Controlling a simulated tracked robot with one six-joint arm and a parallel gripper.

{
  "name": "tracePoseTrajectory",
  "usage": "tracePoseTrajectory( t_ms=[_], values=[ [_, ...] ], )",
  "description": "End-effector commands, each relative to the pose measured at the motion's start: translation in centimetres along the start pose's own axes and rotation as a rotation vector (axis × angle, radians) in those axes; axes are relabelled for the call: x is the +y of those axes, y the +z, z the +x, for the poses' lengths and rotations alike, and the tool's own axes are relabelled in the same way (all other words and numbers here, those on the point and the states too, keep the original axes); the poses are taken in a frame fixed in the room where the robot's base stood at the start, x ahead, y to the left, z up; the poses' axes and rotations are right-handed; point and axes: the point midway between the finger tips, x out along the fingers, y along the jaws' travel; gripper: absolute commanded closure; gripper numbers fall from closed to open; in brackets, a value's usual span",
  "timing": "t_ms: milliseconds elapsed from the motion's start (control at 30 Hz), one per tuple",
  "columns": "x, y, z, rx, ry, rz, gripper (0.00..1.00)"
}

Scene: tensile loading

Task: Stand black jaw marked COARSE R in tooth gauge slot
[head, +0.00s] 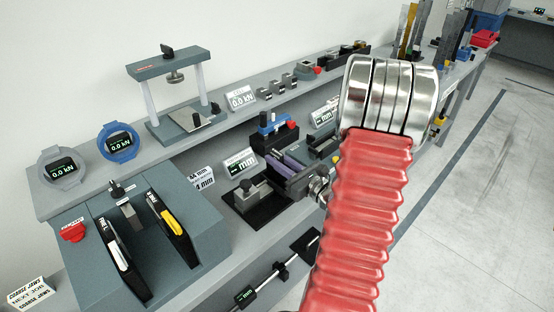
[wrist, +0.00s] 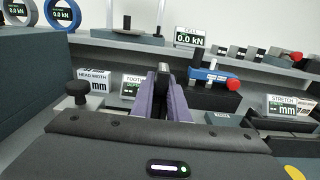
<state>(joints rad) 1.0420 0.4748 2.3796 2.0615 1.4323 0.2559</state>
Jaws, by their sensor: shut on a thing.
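My gripper (head: 283,164) has purple fingers and reaches over the bench, partly hidden by my red-sleeved arm in the head view. In the wrist view my gripper (wrist: 164,88) is shut on a narrow dark piece, the black jaw (wrist: 164,72), whose top shows between the fingertips. No COARSE R marking is readable on it. The tooth gauge's sign (wrist: 132,84) stands just left of the fingers, and its mm display (head: 240,163) shows in the head view. The gauge slot is hidden behind my fingers; I cannot tell whether the jaw touches it.
A black-based clamp with a knob (head: 247,190) stands left of my gripper. A blue device with a red knob (head: 275,124) stands close behind. A grey block holding two black jaws (head: 118,245) is at the left. A shelf (head: 160,155) with load displays runs behind.

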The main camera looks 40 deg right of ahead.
Motion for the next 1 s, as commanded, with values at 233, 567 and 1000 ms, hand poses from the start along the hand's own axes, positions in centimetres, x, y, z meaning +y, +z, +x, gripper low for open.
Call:
tracePoseTrajectory(
  t_ms=[233, 567, 1000],
  values=[
    [-0.1, -0.2, 0.0, -0.004, 0.000, -0.003, 1.00],
    [0.0, -0.8, 0.0, -0.004, 0.000, -0.002, 1.00],
    [-0.1, -1.4, 0.0, -0.005, 0.000, -0.002, 1.00]
  ],
)
